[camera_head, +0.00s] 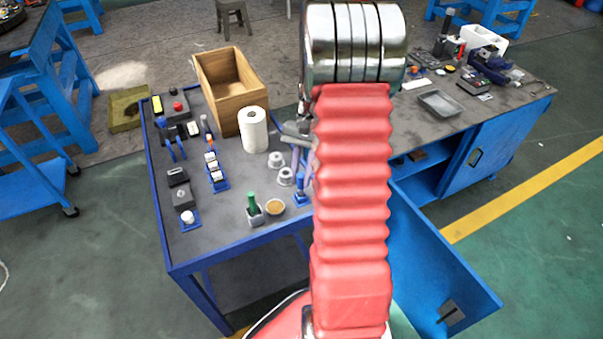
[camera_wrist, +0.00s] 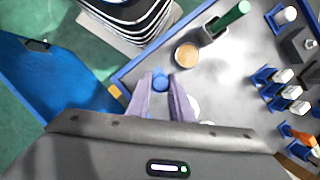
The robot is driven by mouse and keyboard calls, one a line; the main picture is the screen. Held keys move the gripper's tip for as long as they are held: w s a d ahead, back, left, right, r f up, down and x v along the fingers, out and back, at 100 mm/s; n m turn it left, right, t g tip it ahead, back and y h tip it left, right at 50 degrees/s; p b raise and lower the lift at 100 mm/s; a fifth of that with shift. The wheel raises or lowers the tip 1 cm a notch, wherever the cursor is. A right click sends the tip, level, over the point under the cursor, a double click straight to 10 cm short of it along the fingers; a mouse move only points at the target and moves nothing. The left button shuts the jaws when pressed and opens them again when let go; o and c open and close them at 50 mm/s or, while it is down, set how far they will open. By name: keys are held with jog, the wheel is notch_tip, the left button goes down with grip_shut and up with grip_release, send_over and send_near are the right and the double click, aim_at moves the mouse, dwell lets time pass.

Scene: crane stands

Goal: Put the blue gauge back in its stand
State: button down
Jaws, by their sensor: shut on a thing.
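My gripper (camera_wrist: 161,92) is shut on the blue gauge (camera_wrist: 160,77). Only the rounded blue end of the gauge shows between the two pale purple fingers. In the head view my gripper (camera_head: 299,160) hangs over the near right part of the left table, partly behind my arm. A blue piece (camera_head: 301,188) shows just below the fingers there. I cannot tell how much of it is gauge and how much is stand, or whether the gauge touches a stand.
A green-handled tool (camera_head: 252,202) in a grey holder and a round tan dish (camera_head: 275,207) stand close to my gripper. Grey rings (camera_head: 286,176), a paper roll (camera_head: 253,130), a wooden box (camera_head: 231,88) and blue stands (camera_head: 216,177) stand further back. An open blue door (camera_head: 440,265) is at right.

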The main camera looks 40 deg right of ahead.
jog(key=shift+f, duration=0.3)
jog(key=shift+f, duration=0.35)
jog(key=shift+f, duration=0.35)
jog(key=shift+f, duration=0.1)
jog(key=c, duration=1.5)
grip_release()
jog(key=shift+v, duration=2.5)
